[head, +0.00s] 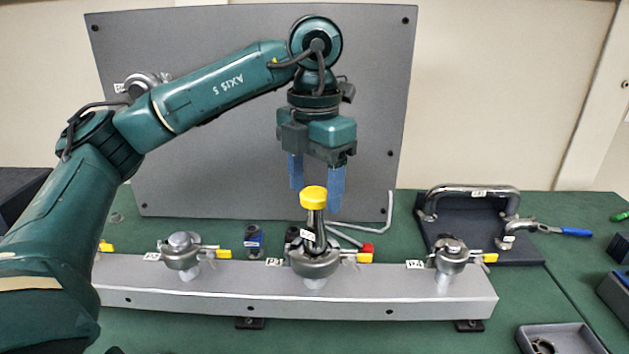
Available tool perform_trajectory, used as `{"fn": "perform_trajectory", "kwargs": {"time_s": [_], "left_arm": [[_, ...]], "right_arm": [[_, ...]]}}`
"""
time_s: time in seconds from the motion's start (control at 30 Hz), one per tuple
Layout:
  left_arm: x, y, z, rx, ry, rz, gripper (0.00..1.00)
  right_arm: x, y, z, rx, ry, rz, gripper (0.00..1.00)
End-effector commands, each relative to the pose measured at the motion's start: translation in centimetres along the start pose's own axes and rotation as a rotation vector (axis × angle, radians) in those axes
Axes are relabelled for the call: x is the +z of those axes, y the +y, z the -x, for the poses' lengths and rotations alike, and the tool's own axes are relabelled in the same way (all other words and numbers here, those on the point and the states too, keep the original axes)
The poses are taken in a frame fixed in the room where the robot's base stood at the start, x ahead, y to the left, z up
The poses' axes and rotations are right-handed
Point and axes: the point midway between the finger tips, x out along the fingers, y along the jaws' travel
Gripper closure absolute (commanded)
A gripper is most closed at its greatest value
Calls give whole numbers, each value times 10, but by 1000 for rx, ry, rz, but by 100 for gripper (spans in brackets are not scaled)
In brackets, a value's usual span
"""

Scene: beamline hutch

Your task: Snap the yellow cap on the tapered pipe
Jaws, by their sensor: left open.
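The yellow cap (313,197) sits on top of the upright tapered pipe (315,230); whether it is snapped fully down I cannot tell. The pipe stands in the middle clamp fitting (315,265) on a long grey rail. My left gripper (318,200) points down with blue fingers spread apart. Its fingers appear above and around the cap's height, one to the left and one to the right, apparently behind it; the depth gap is unclear. My right gripper is not in view.
The grey rail (230,289) carries clamp fittings at left (181,252) and right (450,255). A grey panel (210,160) stands behind. A dark block with a metal handle (475,191) is at the right, a tray (560,339) at front right. Bent grey rods (388,215) lie behind the pipe.

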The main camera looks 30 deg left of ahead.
Motion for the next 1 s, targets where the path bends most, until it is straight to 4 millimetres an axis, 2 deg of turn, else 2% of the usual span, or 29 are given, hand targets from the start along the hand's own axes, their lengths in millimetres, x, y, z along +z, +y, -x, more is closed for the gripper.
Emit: {"fn": "perform_trajectory", "kwargs": {"time_s": [0.3,0.47,0.53,0.7,0.9,1.0], "left_arm": [[0,0,0,0,0,0,37],[1,-1,33,0,-7,-1,37],[1,0,52,2,-7,1,37],[0,0,90,2,-6,2,37],[0,0,121,1,-3,1,37],[0,0,129,0,-1,0,37]], "right_arm": [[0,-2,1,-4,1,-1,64],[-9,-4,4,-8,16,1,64],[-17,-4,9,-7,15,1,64],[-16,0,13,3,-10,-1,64],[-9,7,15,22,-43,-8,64],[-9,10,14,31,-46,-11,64]]}}
